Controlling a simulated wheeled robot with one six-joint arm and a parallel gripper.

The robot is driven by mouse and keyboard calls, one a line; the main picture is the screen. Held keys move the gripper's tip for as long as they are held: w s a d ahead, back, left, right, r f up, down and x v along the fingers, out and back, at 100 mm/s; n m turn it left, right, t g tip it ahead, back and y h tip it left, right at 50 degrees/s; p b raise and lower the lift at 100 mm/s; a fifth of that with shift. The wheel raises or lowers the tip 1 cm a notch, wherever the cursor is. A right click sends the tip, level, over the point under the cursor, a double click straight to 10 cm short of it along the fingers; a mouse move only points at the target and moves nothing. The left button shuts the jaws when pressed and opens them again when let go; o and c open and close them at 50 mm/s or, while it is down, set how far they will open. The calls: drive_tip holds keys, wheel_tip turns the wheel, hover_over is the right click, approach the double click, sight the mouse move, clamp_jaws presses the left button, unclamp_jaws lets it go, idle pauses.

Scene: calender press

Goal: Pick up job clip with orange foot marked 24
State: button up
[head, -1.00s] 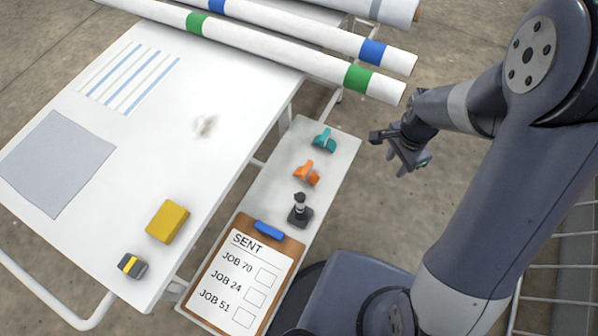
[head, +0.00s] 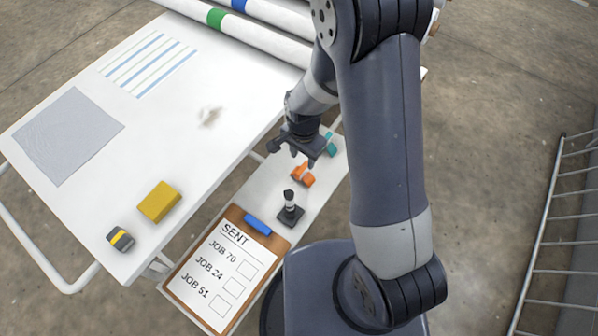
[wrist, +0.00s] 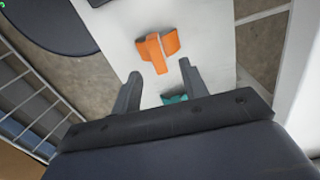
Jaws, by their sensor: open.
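The orange-footed clip (head: 303,174) lies on the narrow white side shelf (head: 262,192), between a teal clip and a black stamp-like item. It also shows in the wrist view (wrist: 158,50), beyond my fingertips and near the top middle. No number can be read on it. My gripper (head: 292,156) is open and empty, above the shelf close to the orange clip. In the wrist view its two fingers (wrist: 160,80) stand apart, with the orange clip ahead of the gap. The teal clip (head: 329,144) is partly hidden behind my arm; part of it shows between the fingers (wrist: 175,98).
A black stamp-like item (head: 290,209) stands near the clipboard (head: 228,268) marked SENT. The large white table (head: 175,115) holds a yellow block (head: 159,201) and a small grey-and-yellow item (head: 120,239). Banded white rolls (head: 260,42) lie at the back. A metal rail (head: 548,215) stands right.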

sight(303, 168)
drive_tip(key=shift+a+f, duration=0.2)
drive_tip(key=shift+f, duration=0.3)
drive_tip(key=shift+s+d+f, duration=0.1)
drive_tip(key=shift+f, duration=1.2)
drive_tip(key=shift+s+d+f, duration=0.1)
drive_tip(key=shift+f, duration=1.15)
clamp_jaws()
